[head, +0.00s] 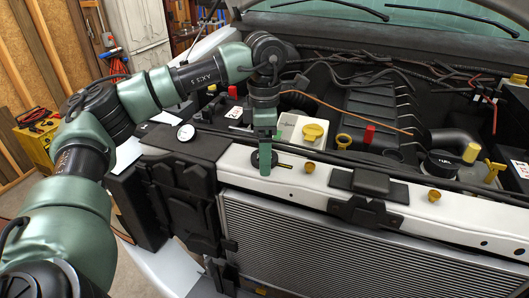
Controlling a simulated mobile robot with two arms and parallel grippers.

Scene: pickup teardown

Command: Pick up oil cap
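My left gripper (265,160) points down over the white front crossbeam. Its green fingers show edge-on, so I cannot tell whether they are open or shut. A dark round shape (255,158) shows beside the fingers; I cannot tell whether it is held, lies on the beam or is a hole in it. No cap is clearly marked as the oil cap. Right of the gripper, a yellow cap (313,132) sits on a white reservoir (292,129), with a smaller yellow ring-like part (343,141) beyond it. My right gripper is not in view.
A red cap (369,134) stands in the engine bay, and a black canister (443,164) at right. A white crossbeam (315,181) with yellow knobs runs above the radiator (340,245). A round gauge (186,133) is at left. Cables cross the back.

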